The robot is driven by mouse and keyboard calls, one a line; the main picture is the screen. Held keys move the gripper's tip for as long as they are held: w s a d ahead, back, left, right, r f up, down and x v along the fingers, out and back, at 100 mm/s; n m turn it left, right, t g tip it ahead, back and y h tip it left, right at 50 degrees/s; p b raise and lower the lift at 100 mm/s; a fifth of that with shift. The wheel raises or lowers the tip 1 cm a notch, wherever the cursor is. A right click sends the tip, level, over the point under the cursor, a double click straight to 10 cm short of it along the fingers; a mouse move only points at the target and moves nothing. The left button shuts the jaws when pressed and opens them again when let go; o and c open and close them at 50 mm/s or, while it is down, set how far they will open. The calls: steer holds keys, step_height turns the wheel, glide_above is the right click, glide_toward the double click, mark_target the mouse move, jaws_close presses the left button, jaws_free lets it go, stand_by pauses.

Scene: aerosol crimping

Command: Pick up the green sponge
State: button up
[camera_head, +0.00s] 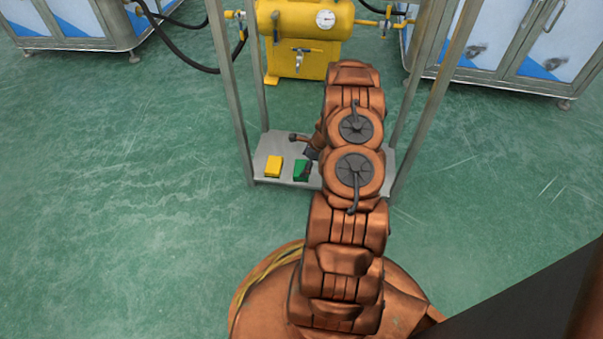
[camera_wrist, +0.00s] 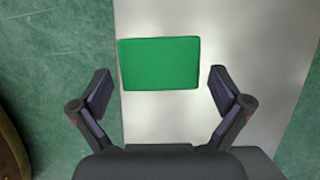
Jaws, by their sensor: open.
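The green sponge (camera_wrist: 160,63) lies flat on a light grey shelf (camera_wrist: 268,40). In the wrist view it sits ahead of my gripper (camera_wrist: 160,85), roughly centred between the two open fingers. The fingers are spread wider than the sponge, and nothing is held. In the head view the green sponge (camera_head: 301,170) is on the low shelf of a metal frame, partly hidden by my arm. My gripper is mostly hidden behind my arm there.
A yellow sponge-like block (camera_head: 273,166) lies left of the green sponge. Metal posts (camera_head: 232,90) rise at the shelf's corners, close to my arm. A yellow tank (camera_head: 300,22) with a gauge stands behind. White-and-blue cabinets (camera_head: 500,45) stand at the back. Open green floor lies left and right.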

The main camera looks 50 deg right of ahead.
mark_target(302, 168)
steer(key=b+x, duration=0.1)
steer(key=x, duration=0.2)
steer(key=shift+r, duration=0.1)
steer(key=c, duration=0.5)
step_height(302, 168, up, 10)
steer(key=p, duration=0.4)
steer(key=shift+p, duration=0.3)
steer(key=shift+o, duration=1)
steer(key=c, duration=0.4)
steer(key=shift+a, duration=0.1)
